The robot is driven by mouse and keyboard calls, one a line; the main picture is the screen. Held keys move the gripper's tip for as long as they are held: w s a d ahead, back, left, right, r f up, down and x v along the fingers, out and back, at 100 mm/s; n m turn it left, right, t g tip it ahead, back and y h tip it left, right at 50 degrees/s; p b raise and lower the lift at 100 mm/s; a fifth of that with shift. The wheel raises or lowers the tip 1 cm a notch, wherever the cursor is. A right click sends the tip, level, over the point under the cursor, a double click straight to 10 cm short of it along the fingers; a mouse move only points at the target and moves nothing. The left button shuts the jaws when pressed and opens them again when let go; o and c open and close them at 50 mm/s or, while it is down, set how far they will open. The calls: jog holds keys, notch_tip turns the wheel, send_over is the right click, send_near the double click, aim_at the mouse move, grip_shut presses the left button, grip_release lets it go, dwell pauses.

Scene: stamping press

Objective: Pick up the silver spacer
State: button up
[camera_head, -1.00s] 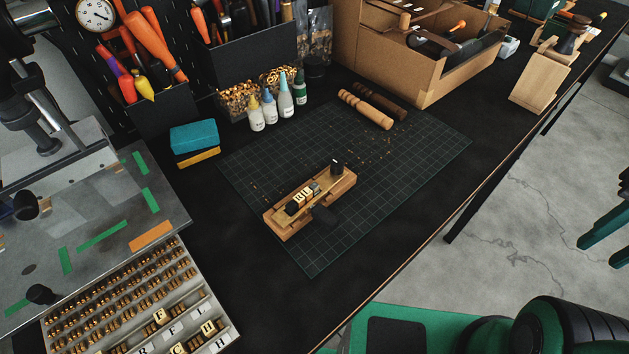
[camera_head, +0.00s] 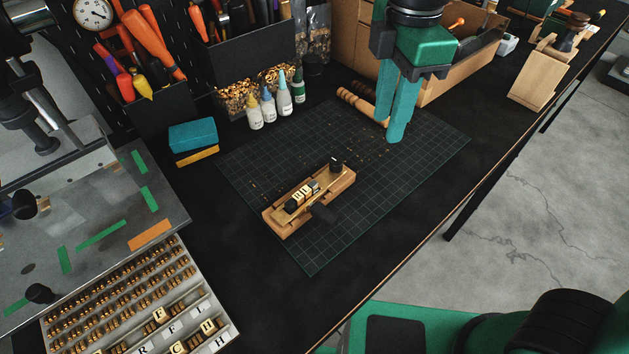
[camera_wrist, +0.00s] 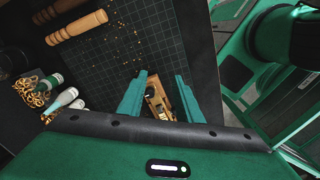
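The wooden type holder (camera_head: 279,228) lies on the dark cutting mat. A short row of brass letter pieces (camera_head: 298,199) sits in its channel, with a black knob at its right end. A small paler piece (camera_head: 314,186) is beside the letters; it is too small to tell whether it is the silver spacer. My gripper (camera_head: 388,132) is above the mat, to the right of and behind the holder, with teal fingers pointing down. In the wrist view, the fingers of my gripper (camera_wrist: 160,75) are apart and empty, with part of the holder (camera_wrist: 153,105) visible between them.
A type tray (camera_head: 205,297) with letters stands at the front left. Glue bottles (camera_head: 270,108), a blue block (camera_head: 193,136) and a cardboard box (camera_head: 350,40) line the back. Wooden handles (camera_head: 354,101) lie behind my gripper. The mat's front is clear.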

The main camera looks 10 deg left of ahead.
aim_at(316, 181)
jog(key=s+a+n, duration=0.6)
jog(key=a, duration=0.5)
jog(key=shift+w+d+f, duration=0.1)
jog(key=shift+f, duration=2.35)
jog(key=shift+d+f, duration=0.1)
jog(key=shift+f, duration=2.3)
grip_shut()
